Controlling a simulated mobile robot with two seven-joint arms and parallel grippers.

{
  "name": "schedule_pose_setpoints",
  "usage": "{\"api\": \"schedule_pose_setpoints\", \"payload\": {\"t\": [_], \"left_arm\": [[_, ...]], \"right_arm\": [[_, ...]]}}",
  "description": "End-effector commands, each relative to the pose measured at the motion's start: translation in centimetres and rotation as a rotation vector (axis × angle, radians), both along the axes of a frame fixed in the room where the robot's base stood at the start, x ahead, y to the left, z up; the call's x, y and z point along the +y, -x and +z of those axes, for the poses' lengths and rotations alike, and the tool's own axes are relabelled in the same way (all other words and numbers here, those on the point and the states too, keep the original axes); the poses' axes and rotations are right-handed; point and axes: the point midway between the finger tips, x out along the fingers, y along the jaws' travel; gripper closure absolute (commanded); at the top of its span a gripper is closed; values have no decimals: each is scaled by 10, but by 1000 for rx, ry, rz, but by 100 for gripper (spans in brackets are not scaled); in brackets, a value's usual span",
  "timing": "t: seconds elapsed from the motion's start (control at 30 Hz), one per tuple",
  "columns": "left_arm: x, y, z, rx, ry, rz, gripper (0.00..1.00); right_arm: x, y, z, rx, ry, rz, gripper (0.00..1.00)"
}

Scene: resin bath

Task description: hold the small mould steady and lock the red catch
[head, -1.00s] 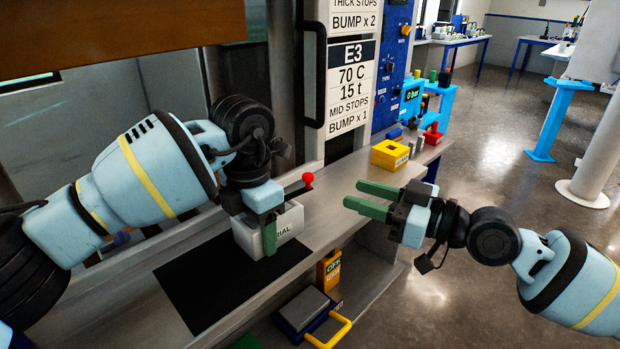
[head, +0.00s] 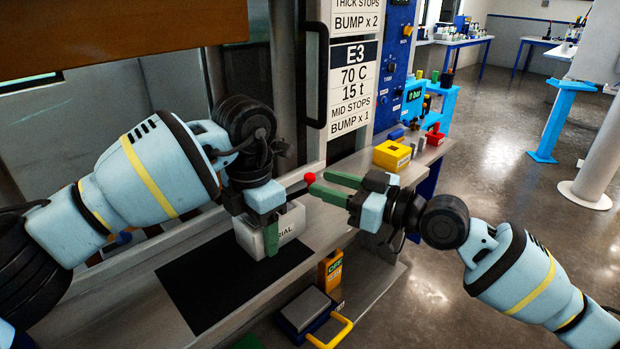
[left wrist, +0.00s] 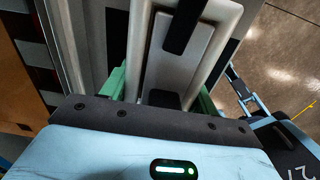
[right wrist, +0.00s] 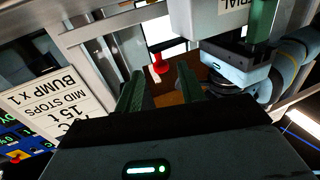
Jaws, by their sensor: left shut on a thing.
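The small mould (head: 292,229) is a pale grey block with dark lettering, standing on the press ledge at the edge of a black mat. My left gripper (head: 268,230) is shut on it from above; one green finger lies along its near side, and both fingers flank it in the left wrist view (left wrist: 162,90). The red catch (head: 309,178) is a red ball on a dark lever sticking out at the mould's upper right. My right gripper (head: 319,183) is open and level, its green fingertips close to the ball. In the right wrist view the red ball (right wrist: 160,64) shows between the fingertips; contact is unclear.
A black mat (head: 215,285) covers the ledge in front of the mould. An orange box (head: 330,268) and a yellow-handled tray (head: 335,330) sit below. Open floor lies right.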

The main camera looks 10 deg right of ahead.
Motion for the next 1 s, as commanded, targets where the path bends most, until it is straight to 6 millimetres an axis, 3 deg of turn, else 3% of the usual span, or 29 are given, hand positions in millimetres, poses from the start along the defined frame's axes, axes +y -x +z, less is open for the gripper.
{"api": "schedule_pose_setpoints", "payload": {"t": [0.3,0.67,1.0], "left_arm": [[0,0,0,-1,-1,1,80],[0,0,0,-1,-1,1,80],[0,0,0,-1,-1,1,80]], "right_arm": [[31,-24,0,0,1,1,61],[35,-27,0,0,2,1,61],[35,-27,0,0,2,1,100]]}}
